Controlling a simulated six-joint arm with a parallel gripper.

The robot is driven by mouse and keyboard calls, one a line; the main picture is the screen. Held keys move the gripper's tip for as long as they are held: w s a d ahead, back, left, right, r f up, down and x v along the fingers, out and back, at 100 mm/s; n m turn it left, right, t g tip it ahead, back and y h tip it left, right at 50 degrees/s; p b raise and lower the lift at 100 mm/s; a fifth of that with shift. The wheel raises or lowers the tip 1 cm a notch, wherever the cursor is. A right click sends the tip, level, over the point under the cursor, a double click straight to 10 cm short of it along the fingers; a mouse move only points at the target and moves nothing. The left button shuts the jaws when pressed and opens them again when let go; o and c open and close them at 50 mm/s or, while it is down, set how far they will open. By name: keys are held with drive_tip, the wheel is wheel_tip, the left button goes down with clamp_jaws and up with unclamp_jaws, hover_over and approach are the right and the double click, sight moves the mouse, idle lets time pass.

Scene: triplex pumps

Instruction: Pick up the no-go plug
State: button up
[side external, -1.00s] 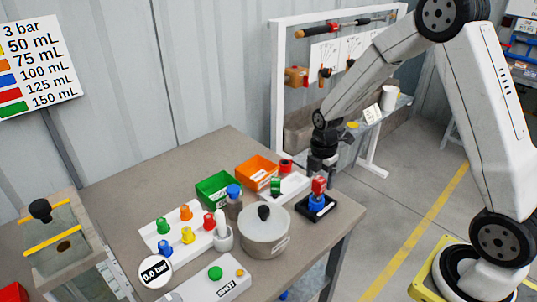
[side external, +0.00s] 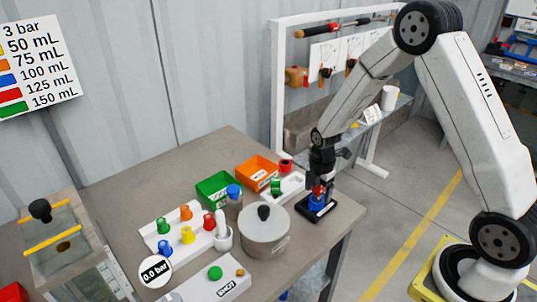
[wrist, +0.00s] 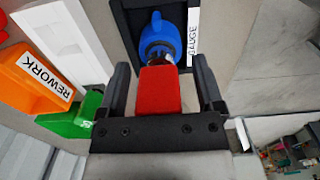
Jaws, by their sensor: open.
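The no-go plug appears to be the red block-handled piece (wrist: 160,92), with a short metallic part showing at its far end. It stands over a blue part (wrist: 162,38) on a black stand (side external: 304,208) labelled GAUGE in the wrist view. My gripper (wrist: 163,75) is open around the red handle, one finger on each side, with narrow gaps visible. In the side view my gripper (side external: 319,182) is low over the stand and hides part of the red handle. Whether the red piece is seated in the blue part is hard to tell.
A white tray (side external: 293,190) with a green piece (side external: 276,186) and a red piece (side external: 285,166) lies left of the stand. An orange REWORK bin (side external: 257,172), a green bin (side external: 216,188) and a lidded grey pot (side external: 264,238) stand further left. The table edge is close on the right.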

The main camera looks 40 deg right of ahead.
clamp_jaws()
drive_tip(key=shift+r, duration=0.2)
drive_tip(key=shift+r, duration=0.85)
drive_tip(key=s+a+r, duration=0.2)
drive_tip(key=s+r, duration=0.9)
drive_tip(key=s, duration=0.2)
drive_tip(key=shift+s, duration=0.35)
drive_tip(key=shift+a, duration=0.1)
